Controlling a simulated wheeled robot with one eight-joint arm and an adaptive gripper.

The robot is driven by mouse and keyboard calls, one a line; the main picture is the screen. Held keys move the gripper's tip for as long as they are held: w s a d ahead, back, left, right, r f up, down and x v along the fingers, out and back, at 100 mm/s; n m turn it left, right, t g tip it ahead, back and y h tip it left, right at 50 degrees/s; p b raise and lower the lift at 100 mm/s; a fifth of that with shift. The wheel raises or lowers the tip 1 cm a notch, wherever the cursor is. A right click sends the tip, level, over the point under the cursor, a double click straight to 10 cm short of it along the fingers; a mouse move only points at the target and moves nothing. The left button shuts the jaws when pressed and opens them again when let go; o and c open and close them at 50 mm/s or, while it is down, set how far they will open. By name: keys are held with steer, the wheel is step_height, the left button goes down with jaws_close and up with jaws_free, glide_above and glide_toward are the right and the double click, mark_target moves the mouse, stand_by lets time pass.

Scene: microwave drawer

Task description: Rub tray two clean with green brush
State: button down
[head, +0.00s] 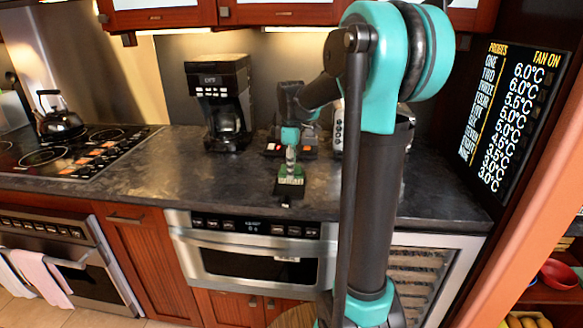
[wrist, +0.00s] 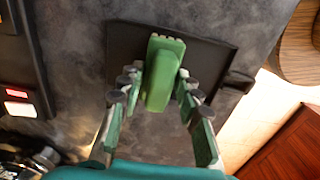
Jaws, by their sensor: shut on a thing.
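My gripper (head: 291,155) is shut on the green brush (head: 290,174) above the counter's front part. In the wrist view the fingers of my gripper (wrist: 160,82) press the brush's green body (wrist: 164,72) from both sides, and pale bristle tips show at its far end. A flat dark tray (wrist: 212,54) lies under the brush, with a handle tab sticking out towards the counter edge. Only the tray's dark tab (head: 285,203) shows clearly in the head view. I cannot tell whether the bristles touch the tray. No number is readable on it.
A black unit with lit red and white buttons (wrist: 17,100) stands left of the tray in the wrist view. A coffee maker (head: 222,105) stands at the back left. The counter (head: 165,170) is clear left of the brush. A microwave drawer (head: 255,262) sits below.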

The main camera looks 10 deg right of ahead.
steer(key=shift+s+a, duration=0.25)
steer(key=shift+s, duration=0.5)
steer(key=shift+s+a, duration=0.2)
steer(key=shift+s, duration=0.5)
steer(key=shift+s+a, duration=0.25)
steer(key=shift+s, duration=0.45)
steer(key=shift+s+a, duration=0.2)
steer(key=shift+s, duration=0.5)
steer(key=shift+w, duration=0.1)
steer(key=shift+w+d, duration=0.25)
steer(key=shift+w, duration=0.4)
steer(key=shift+w, duration=0.1)
